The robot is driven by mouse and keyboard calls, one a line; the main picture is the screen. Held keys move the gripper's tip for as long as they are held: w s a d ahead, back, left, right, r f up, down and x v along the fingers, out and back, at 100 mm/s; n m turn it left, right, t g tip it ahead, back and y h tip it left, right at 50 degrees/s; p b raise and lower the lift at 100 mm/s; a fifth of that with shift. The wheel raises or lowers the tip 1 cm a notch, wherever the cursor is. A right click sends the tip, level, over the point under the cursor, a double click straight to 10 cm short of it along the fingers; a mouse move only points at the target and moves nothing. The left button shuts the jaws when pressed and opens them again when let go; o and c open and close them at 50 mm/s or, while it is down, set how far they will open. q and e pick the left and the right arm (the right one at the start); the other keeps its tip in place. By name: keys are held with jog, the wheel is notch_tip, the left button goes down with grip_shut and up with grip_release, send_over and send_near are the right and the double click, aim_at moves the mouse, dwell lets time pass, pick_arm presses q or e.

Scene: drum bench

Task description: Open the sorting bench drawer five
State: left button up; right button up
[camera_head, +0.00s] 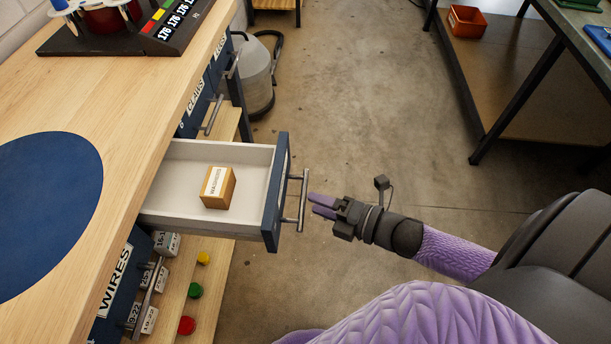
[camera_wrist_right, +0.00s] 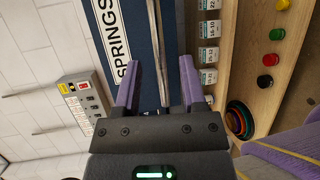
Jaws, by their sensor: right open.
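One drawer (camera_head: 183,157) of the wooden sorting bench stands pulled out in the head view, with a box labelled washers (camera_head: 217,188) inside. Its bar handle (camera_head: 303,201) is on the dark blue front, which carries the label SPRINGS (camera_wrist_right: 116,45) in the right wrist view. My right gripper (camera_head: 313,204) is open and empty, its purple fingertips just right of the handle with a small gap. In the wrist view the handle bar (camera_wrist_right: 155,40) shows between the fingers (camera_wrist_right: 160,78). No drawer number is readable on this front. My left gripper is out of view.
A drawer labelled WIRES (camera_head: 115,280) lies nearer along the bench. Red, green and yellow knobs (camera_head: 194,291) sit on a lower wooden ledge. A grey container (camera_head: 256,78) stands on the floor beyond. The floor right of the drawer is clear up to another table (camera_head: 520,75).

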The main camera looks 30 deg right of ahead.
jog(key=p+v, duration=0.1)
jog(key=v, duration=0.4)
jog(key=shift+s+d+r, duration=0.15)
jog(key=shift+s+d, duration=0.1)
jog(key=shift+s, duration=0.1)
